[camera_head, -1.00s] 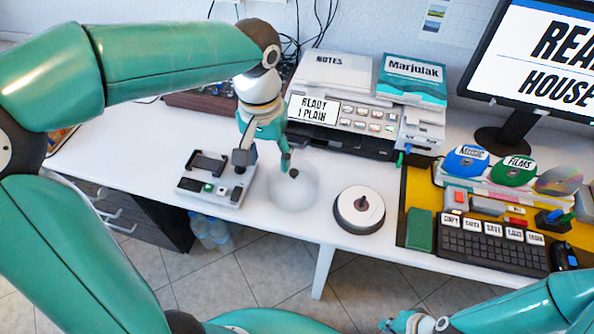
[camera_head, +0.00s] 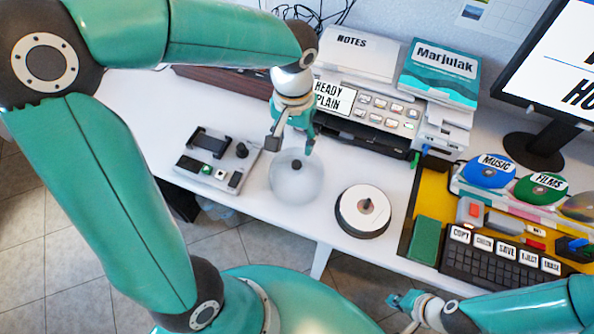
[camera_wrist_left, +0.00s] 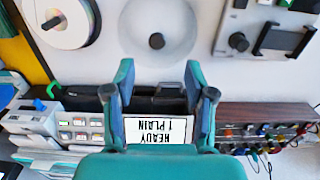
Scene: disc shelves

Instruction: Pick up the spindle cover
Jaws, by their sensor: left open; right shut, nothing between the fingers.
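The spindle cover (camera_head: 294,185) is a clear, pale dome with a dark knob on top. It stands on the white table between the disc spindle (camera_head: 363,209) and a small grey device (camera_head: 216,161). In the left wrist view the cover (camera_wrist_left: 150,20) is at the top middle, its knob facing me. My left gripper (camera_head: 293,140) is open and empty, apart from the cover on its printer side. Its spread fingers (camera_wrist_left: 158,80) show in the wrist view, below the knob. My right gripper (camera_head: 401,301) is shut and empty at the lower right, away from the cover.
A printer (camera_head: 372,107) with a "READY 1 PLAIN" screen stands behind the left gripper. A yellow mat (camera_head: 422,205) with a keyboard (camera_head: 500,258) and discs lies to the right. White table is bare left of the grey device.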

